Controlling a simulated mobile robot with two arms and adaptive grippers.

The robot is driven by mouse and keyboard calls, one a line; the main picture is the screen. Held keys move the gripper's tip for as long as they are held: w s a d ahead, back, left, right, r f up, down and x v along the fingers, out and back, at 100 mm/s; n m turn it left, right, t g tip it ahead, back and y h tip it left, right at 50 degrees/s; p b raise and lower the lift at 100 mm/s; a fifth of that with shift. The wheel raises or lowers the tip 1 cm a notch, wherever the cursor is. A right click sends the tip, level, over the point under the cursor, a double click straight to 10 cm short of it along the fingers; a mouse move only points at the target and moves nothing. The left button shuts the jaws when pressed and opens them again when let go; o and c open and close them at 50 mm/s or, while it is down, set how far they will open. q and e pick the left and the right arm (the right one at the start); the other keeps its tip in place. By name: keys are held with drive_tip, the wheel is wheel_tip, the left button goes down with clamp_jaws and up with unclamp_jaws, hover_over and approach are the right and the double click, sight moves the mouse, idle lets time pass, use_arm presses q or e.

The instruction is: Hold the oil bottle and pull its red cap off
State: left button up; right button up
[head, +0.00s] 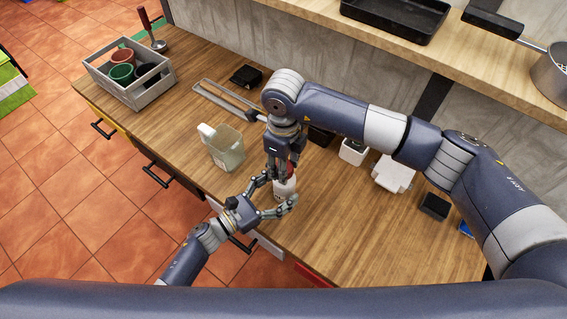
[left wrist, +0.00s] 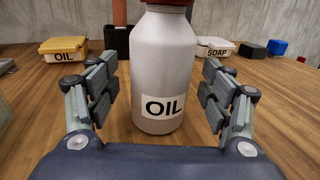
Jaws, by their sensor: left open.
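The oil bottle (left wrist: 164,65) is a pale grey bottle with an OIL label, upright on the wooden counter. In the head view the bottle (head: 286,187) is partly covered by my grippers. Its red cap (left wrist: 168,2) is at the top edge of the left wrist view; a bit of red shows in the head view (head: 290,169). My left gripper (head: 280,191) is open, one finger on each side of the bottle, with gaps visible in the left wrist view. My right gripper (head: 282,163) points down over the cap; its fingertips are too obscured to tell whether it grips it.
A translucent container (head: 226,150) stands left of the bottle. A grey crate (head: 141,96) with pots is at the far left. The counter's right front is clear.

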idle(0.5)
use_arm(q)
drive_tip(key=shift+x, duration=0.95)
drive_tip(key=c, duration=1.5)
drive_tip(key=shift+f, duration=0.1)
use_arm(e)
drive_tip(key=shift+o, duration=1.1)
drive_tip(key=c, duration=0.4)
